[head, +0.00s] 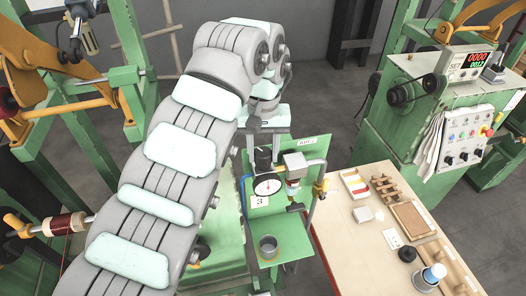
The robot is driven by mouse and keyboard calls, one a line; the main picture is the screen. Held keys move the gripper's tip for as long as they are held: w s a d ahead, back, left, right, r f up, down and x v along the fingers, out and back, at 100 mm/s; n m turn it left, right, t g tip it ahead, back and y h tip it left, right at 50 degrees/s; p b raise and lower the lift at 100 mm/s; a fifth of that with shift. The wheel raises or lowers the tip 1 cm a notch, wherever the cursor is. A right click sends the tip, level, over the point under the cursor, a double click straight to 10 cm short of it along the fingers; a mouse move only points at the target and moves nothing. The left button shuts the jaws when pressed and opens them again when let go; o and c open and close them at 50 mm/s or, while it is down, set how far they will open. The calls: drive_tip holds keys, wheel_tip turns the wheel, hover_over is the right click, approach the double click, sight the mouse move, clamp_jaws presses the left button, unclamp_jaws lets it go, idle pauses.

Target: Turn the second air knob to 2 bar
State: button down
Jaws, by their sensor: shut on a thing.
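The air station is a green panel (312,152) with a tag that seems to read "AIR 2". A round white gauge (267,186) with a dark needle is on it. Its reading is too small to tell. A dark air knob (263,166) sits just above the gauge. My gripper (263,149) reaches down over the knob from behind and is shut on it. My arm's end hides most of the fingers and the knob's top.
A plate marked "3" (259,201) and a grey cup (268,246) are below the gauge. A metal fitting (296,166) and hoses stand close right of the knob. A wooden table (345,232) with small parts is at right. A green control cabinet (420,140) stands behind it.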

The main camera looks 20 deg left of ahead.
sight(263, 152)
drive_tip(key=n, duration=0.6)
drive_tip(key=shift+n, duration=0.3)
drive_tip(key=n, duration=0.5)
drive_tip(key=shift+n, duration=0.4)
drive_tip(key=c, duration=0.9)
unclamp_jaws()
drive_tip(key=shift+o, duration=0.2)
drive_tip(key=shift+r, duration=0.1)
wheel_tip(263, 152, up, 11)
drive_tip(key=p, duration=1)
drive_tip(key=shift+p, duration=0.4)
